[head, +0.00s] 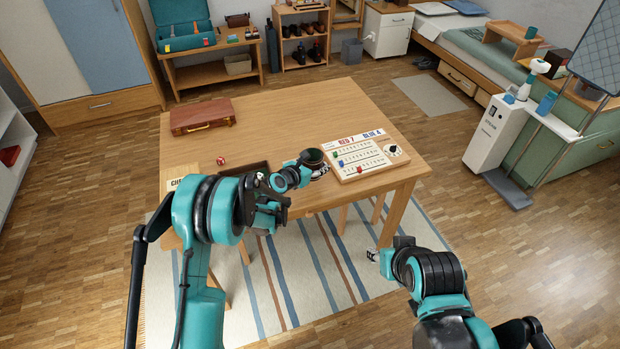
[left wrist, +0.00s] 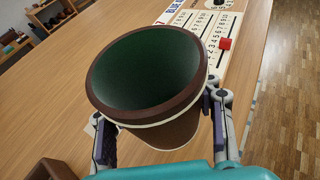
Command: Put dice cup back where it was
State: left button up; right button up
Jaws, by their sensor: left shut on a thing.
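The dice cup (left wrist: 160,135) is brown outside with a pale band and a dark green inside. Its open mouth faces the left wrist camera and looks empty. In the head view the cup (head: 312,157) is small and partly hidden by my left arm. My left gripper (head: 318,170) is shut on it, a finger on either side, near the scoreboard's left edge. A dark brown tray (head: 246,170) lies on the table left of the cup, partly hidden by my arm. My right gripper (head: 373,256) is beyond the table's front edge; its fingers are too small to read.
The scoreboard (head: 362,154) with sliders lies at the table's right. A red die (head: 221,160) lies near the tray, and a brown case (head: 203,116) is farther back. A lettered card (head: 175,184) is at the left. The table's (head: 290,105) back middle is clear.

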pick_arm(q)
jog(key=shift+w+a+f+b, duration=0.2)
jog(key=shift+a+f, duration=0.25)
jog(key=shift+a, duration=0.15)
jog(key=shift+w+a+f+b, duration=0.1)
jog(key=shift+w+a+f, duration=0.1)
jog(key=shift+a+f, duration=0.3)
notch_tip(320, 180, down, 4)
jog(key=shift+a+r+b, duration=0.1)
jog(key=shift+r+b, duration=0.05)
jog(key=shift+b, duration=0.9)
jog(key=shift+r, duration=0.15)
jog(key=o, duration=1.3)
jog(key=shift+f, duration=0.2)
